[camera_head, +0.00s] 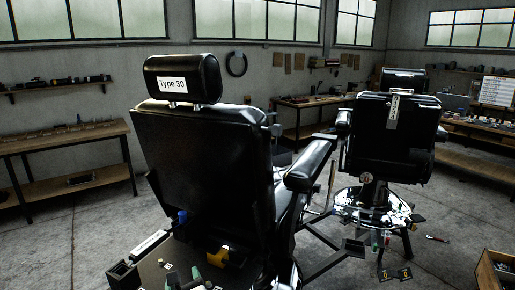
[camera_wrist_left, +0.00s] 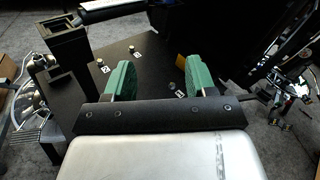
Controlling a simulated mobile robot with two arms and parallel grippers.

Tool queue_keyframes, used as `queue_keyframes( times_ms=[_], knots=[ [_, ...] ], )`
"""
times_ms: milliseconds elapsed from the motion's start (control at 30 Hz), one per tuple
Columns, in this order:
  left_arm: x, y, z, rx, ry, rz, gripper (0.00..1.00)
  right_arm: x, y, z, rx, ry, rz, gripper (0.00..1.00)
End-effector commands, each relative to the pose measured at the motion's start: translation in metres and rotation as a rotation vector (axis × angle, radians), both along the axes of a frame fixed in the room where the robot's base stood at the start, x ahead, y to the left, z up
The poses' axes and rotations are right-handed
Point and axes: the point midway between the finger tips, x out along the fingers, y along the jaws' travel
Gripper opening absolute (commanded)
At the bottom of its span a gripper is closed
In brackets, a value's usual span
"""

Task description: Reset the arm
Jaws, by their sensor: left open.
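My left gripper (camera_head: 184,276) is at the bottom of the head view, over a dark panel behind the black barber chair (camera_head: 200,150). In the left wrist view its two green fingers (camera_wrist_left: 157,78) stand wide apart with nothing between them. The dark panel (camera_wrist_left: 148,72) lies beyond the fingers and carries small pegs and numbered tags. The chair's padded armrest (camera_head: 312,160) extends to the right of its backrest. My right gripper is in neither view.
A second black chair (camera_head: 390,140) stands at the right on a shiny round base. Workbenches (camera_head: 65,140) line the walls. A wooden crate (camera_head: 495,270) is at the lower right. A black open-topped box (camera_head: 124,275) stands by the panel. Grey floor is clear at the left.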

Motion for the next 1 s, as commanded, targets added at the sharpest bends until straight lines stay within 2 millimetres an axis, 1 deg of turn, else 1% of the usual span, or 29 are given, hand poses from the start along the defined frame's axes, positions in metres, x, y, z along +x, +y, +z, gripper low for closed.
queue_keyframes(
  times_ms=[167, 267, 367, 467, 500, 567, 600, 700, 800, 1000],
  knots=[
    [-0.024, 0.008, -0.024, -0.257, 0.030, 0.058, 0.56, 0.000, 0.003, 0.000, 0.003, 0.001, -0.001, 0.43],
    [-0.043, 0.014, -0.040, -0.445, 0.050, 0.114, 0.56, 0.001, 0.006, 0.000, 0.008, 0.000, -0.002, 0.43],
    [-0.067, 0.019, -0.058, -0.663, 0.070, 0.194, 0.56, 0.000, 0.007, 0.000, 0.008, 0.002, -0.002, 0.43],
    [-0.100, 0.026, -0.079, -0.927, 0.092, 0.320, 0.56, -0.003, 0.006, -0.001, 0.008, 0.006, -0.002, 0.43],
    [-0.116, 0.028, -0.088, -1.051, 0.099, 0.389, 0.56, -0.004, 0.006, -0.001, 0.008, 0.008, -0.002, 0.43],
    [-0.144, 0.032, -0.100, -1.244, 0.105, 0.514, 0.56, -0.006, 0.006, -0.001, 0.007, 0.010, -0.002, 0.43],
    [-0.163, 0.033, -0.107, -1.363, 0.105, 0.604, 0.56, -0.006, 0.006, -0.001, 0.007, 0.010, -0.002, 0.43],
    [-0.200, 0.036, -0.117, -1.589, 0.093, 0.803, 0.56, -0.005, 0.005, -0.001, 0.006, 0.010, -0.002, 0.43],
    [-0.229, 0.037, -0.121, -1.743, 0.075, 0.971, 0.56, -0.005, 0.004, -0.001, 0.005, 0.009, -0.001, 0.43],
    [-0.275, 0.037, -0.123, -1.944, 0.026, 1.260, 0.56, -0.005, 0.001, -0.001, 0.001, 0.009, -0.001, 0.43]
  ],
)
